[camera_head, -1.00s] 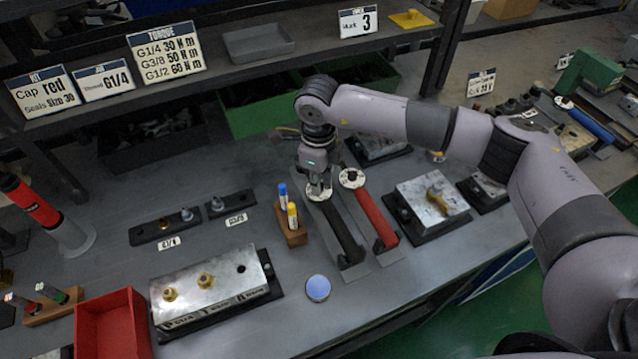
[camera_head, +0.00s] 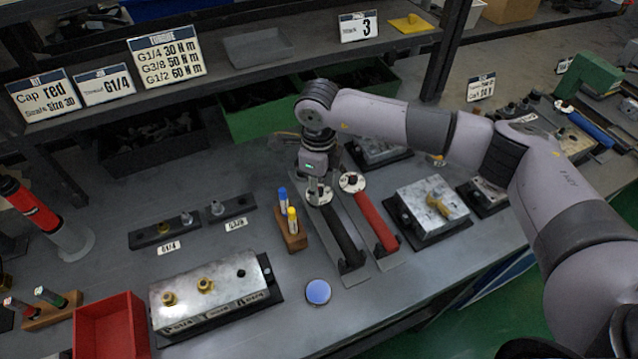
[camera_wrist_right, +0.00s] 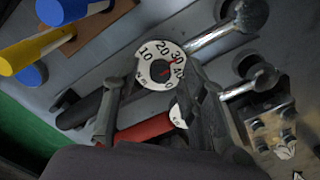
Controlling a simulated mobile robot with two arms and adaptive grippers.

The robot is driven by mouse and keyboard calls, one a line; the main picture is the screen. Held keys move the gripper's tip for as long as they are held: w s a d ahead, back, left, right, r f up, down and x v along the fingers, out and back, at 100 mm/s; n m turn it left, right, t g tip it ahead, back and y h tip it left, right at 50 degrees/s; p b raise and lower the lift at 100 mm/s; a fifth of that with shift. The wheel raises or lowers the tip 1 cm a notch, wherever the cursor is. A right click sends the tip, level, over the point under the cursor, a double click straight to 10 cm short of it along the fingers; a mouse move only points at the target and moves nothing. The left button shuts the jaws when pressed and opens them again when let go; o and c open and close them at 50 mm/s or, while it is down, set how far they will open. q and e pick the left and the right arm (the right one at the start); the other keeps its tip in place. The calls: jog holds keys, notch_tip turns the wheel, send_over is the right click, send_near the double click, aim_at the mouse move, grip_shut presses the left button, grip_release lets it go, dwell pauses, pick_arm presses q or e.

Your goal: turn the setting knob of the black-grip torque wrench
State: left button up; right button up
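The black-grip torque wrench (camera_head: 343,236) lies on the grey bench, with its round white dial (camera_head: 319,194) at the far end. My right gripper (camera_head: 318,184) points down at this dial. In the right wrist view the dial (camera_wrist_right: 148,77) reads 10 to 40, with a red pointer and the dark setting knob (camera_wrist_right: 160,71) at its middle. The two fingers of my right gripper (camera_wrist_right: 158,82) stand apart, one to each side of the dial. I see no clear contact with the knob. My left gripper is out of view.
A red-grip wrench (camera_head: 376,222) lies close on the right. A wooden holder (camera_head: 291,238) with blue and yellow pens stands close on the left. Metal valve blocks (camera_head: 432,207) are farther right, and a blue round disc (camera_head: 318,291) lies in front. A shelf (camera_head: 240,75) runs behind.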

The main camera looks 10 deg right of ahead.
jog(key=shift+r, duration=0.1)
notch_tip(320, 180, up, 12)
dwell(0.4)
jog(key=shift+s, duration=0.1)
